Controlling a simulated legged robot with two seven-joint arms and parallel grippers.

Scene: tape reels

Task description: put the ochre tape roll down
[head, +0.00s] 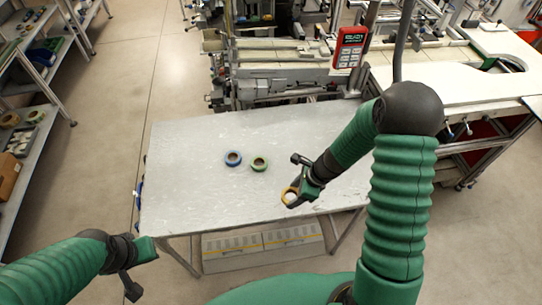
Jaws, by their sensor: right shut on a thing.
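The ochre tape roll (287,192) is at the front part of the grey table (190,185). My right gripper (296,192) is shut on it. Whether the roll touches the tabletop or is held just above it, I cannot tell. My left gripper (133,287) is at the lower left, off the table's front left corner and away from the roll. Its fingers are too unclear to tell whether they are open or shut.
A blue tape roll (233,158) and a green tape roll (258,163) lie side by side on the table, left of and behind the ochre roll. The table's left part is clear. A machine with a red control panel (349,48) stands behind the table.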

